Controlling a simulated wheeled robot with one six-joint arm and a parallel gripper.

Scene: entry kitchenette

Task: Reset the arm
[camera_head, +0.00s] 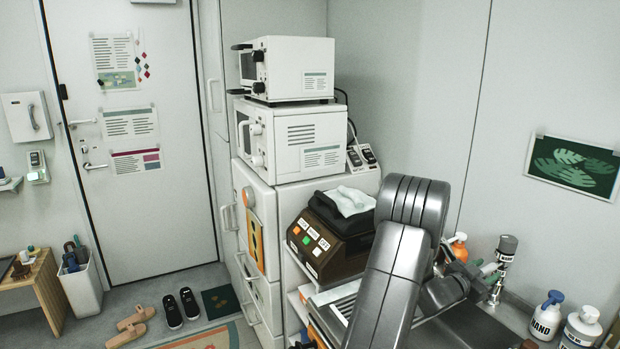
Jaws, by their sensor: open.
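My grey arm (400,240) rises from the bottom of the view, right of the middle. It bends at a rounded elbow near the brown appliance, and a darker part of it shows low behind the elbow.
A toaster oven (304,68) sits on a microwave (310,135), on a white fridge (258,230). Folded cloths (350,200) lie on the brown appliance (325,245). Pump bottles (547,315) stand at right by the sink. Slippers (132,325) lie on the floor near the door (135,210).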

